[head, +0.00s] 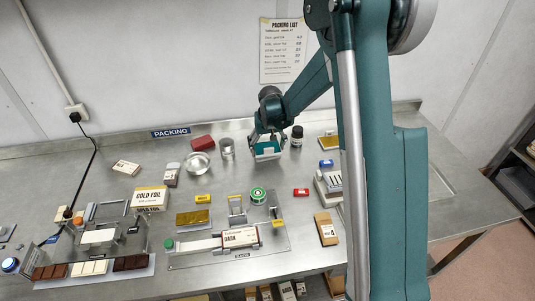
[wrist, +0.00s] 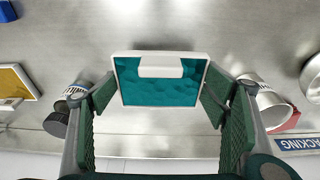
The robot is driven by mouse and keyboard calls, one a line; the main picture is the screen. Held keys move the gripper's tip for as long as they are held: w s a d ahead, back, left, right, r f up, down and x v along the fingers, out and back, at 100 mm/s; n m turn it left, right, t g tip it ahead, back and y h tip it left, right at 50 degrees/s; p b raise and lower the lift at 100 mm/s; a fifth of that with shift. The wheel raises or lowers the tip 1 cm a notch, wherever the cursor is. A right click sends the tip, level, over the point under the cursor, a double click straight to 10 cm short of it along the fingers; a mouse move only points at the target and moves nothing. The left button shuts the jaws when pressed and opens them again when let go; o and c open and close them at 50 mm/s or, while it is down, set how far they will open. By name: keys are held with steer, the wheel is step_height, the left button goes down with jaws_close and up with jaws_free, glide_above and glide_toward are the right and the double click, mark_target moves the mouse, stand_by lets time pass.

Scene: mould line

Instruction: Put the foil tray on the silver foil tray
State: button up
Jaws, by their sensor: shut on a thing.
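My gripper (wrist: 160,92) is shut on a white-rimmed tray with crumpled teal foil (wrist: 160,85), the foil tray, with one finger at each side of it. In the head view my gripper (head: 266,148) and the held teal tray (head: 267,154) are at the back middle of the bench. Whether the tray touches the bench is not clear. No tray lined with silver foil can be made out for sure. A shallow round silvery dish (head: 200,163) lies to the left, but I cannot tell whether it is the silver foil tray.
A metal can (head: 227,147) stands just left of my gripper, and a dark-capped bottle (head: 297,135) just right. A gold foil tray (head: 330,143) lies farther right.

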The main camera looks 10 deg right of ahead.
steer(key=shift+f, duration=1.85)
steer(key=shift+f, duration=0.15)
steer(key=o, duration=1)
steer(key=shift+r, duration=0.2)
steer(key=r, duration=0.3)
steer(key=s+r, duration=0.1)
steer(key=r, duration=0.3)
steer(key=s+r, duration=0.1)
steer(key=r, duration=0.3)
steer(key=shift+s+r, duration=0.15)
steer(key=shift+r, duration=0.25)
steer(key=shift+s+r, duration=0.1)
